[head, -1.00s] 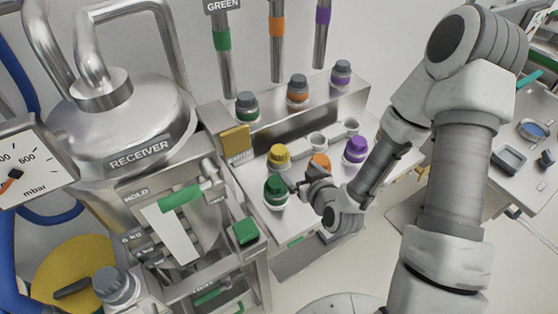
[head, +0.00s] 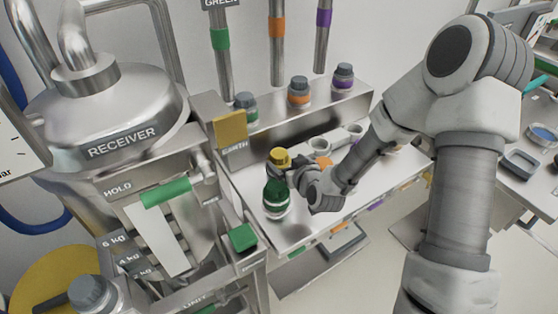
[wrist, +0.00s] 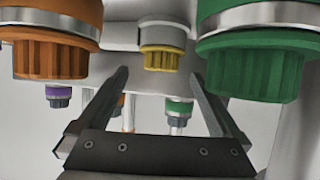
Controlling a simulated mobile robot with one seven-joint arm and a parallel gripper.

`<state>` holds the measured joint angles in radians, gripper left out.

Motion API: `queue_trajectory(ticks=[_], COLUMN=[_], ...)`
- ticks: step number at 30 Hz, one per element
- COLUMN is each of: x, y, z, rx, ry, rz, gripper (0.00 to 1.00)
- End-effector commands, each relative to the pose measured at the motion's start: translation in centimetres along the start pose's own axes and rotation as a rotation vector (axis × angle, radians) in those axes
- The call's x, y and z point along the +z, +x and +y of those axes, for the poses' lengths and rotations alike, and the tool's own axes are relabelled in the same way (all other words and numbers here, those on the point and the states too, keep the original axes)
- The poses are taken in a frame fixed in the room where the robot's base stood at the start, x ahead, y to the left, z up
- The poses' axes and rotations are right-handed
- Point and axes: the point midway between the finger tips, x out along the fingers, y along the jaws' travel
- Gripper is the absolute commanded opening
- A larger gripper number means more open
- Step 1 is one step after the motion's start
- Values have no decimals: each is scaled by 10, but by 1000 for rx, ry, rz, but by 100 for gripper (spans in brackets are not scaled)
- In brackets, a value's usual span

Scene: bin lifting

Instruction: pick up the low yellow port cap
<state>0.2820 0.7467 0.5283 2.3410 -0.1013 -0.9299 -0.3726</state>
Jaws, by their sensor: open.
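The low yellow port cap (head: 279,157) sits on the bench behind the green cap and bottle-like port (head: 275,197) in the head view. In the wrist view the yellow ribbed cap (wrist: 162,58) is beyond my fingertips, roughly centred between them. My gripper (wrist: 157,74) is open and empty. In the head view my gripper (head: 288,173) is close to the yellow cap, just right of the green one; whether it touches either cannot be told.
An orange cap (wrist: 50,50) is near on the left in the wrist view, and a green cap (wrist: 255,70) near on the right. Grey-topped ports (head: 299,85) line the raised ledge behind. The receiver (head: 115,105) stands left. My arm hides the low purple port.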

Motion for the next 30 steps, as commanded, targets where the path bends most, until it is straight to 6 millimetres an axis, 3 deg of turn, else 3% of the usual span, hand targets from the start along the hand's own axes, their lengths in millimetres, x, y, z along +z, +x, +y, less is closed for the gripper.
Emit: queue_trajectory(ticks=[8, 18, 27, 30], x=[-1, -5, -5, -5], y=[19, 62, 67, 67], z=[-1, -2, -2, -2], rx=[-1, 0, 0, 0], ry=[0, 0, -1, -1], rz=[0, 1, 1, 1], gripper=[100, 100, 100, 86])
